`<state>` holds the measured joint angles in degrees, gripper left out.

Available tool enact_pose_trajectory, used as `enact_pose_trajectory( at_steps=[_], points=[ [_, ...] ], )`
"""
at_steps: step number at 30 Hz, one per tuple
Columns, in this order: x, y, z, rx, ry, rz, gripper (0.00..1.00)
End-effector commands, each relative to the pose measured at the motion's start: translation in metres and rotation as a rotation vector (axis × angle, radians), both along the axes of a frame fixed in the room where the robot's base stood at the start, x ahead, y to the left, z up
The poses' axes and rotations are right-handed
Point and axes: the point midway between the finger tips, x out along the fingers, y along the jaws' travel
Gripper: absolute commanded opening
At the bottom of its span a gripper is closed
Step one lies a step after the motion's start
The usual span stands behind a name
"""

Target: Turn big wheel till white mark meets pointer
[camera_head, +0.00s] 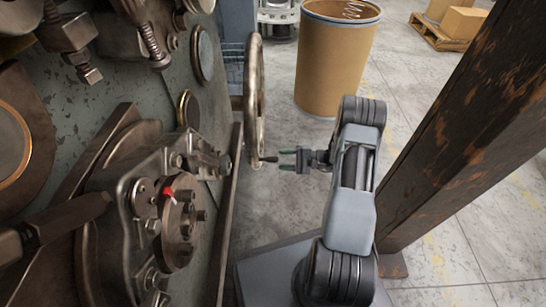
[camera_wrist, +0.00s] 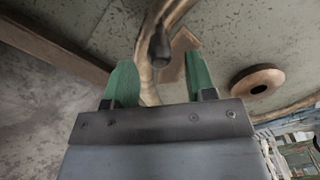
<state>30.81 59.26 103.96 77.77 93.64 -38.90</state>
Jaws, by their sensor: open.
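The big wheel (camera_head: 254,95) stands upright and shows almost edge-on in the head view, beside the machine's panel. A dark handle knob (camera_head: 268,159) sticks out from its lower rim toward my gripper (camera_head: 281,160). My gripper is open, with its green fingertips just right of the knob. In the wrist view the wheel's curved rim (camera_wrist: 178,14) and the dark knob (camera_wrist: 160,46) show between and beyond the green fingers (camera_wrist: 160,70). The knob looks ungripped. I cannot make out a white mark. A small red piece (camera_head: 168,191) sits by a smaller wheel; I cannot tell whether it is the pointer.
A brown drum (camera_head: 336,62) with a wire coil stands behind my arm. A rusty steel post (camera_head: 455,120) rises close on the right. The machine (camera_head: 150,215) with rollers and brackets fills the left. Open concrete floor (camera_head: 285,120) lies between wheel and drum.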

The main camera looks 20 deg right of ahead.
Motion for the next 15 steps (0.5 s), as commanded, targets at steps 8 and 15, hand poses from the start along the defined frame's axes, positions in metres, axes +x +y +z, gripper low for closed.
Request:
enact_pose_trajectory(
  at_steps=[8, 15],
  points=[
    [-0.016, -0.05, 0.002, 0.0, 0.0, -0.001, 0.51],
    [-0.024, -0.072, 0.0, 0.0, 0.001, 0.0, 0.51]
  ],
)
